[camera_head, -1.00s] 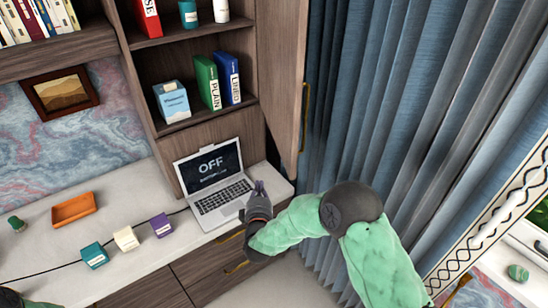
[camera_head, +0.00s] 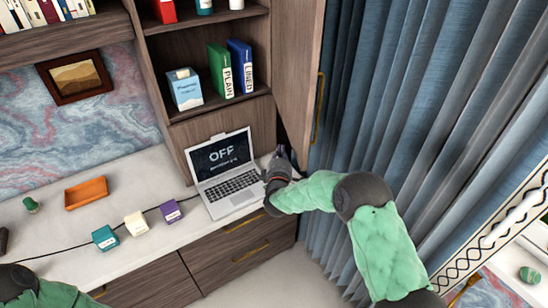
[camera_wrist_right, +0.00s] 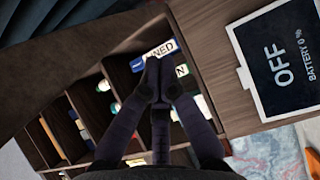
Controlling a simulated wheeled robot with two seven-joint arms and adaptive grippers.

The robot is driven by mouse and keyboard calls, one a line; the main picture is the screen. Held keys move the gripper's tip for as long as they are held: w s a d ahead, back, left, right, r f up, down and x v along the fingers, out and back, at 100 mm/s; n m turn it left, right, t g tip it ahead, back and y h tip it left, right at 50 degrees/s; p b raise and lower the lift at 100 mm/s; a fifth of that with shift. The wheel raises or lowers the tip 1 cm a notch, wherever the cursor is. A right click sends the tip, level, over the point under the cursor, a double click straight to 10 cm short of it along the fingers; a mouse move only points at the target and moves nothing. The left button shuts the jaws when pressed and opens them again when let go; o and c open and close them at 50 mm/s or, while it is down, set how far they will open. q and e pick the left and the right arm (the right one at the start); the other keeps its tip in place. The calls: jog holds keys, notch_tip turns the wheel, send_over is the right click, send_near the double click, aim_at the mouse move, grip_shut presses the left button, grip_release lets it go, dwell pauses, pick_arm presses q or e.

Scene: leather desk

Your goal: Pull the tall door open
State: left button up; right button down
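The tall door (camera_head: 297,75) is a brown wooden panel at the right side of the shelf unit, standing ajar with the shelves exposed. Its gold vertical handle (camera_head: 318,108) is on the curtain side. My right gripper (camera_head: 281,152) is at the door's lower end, just right of the laptop. In the right wrist view its fingertips (camera_wrist_right: 157,68) meet with nothing seen between them; the door (camera_wrist_right: 75,60) is the dark panel at upper left. I cannot tell whether the gripper touches the door. Part of my left arm shows at bottom left; its gripper is out of view.
The open laptop (camera_head: 228,170) stands close left of my right gripper. Purple (camera_head: 171,211), white (camera_head: 136,224) and teal (camera_head: 105,238) blocks and an orange tray (camera_head: 86,193) are on the desk. Books and a box fill the shelves. Blue curtains (camera_head: 400,90) hang right of the door.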

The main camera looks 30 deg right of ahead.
jog(key=shift+s+d, duration=0.25)
jog(key=shift+d, duration=0.5)
jog(key=shift+d, duration=0.1)
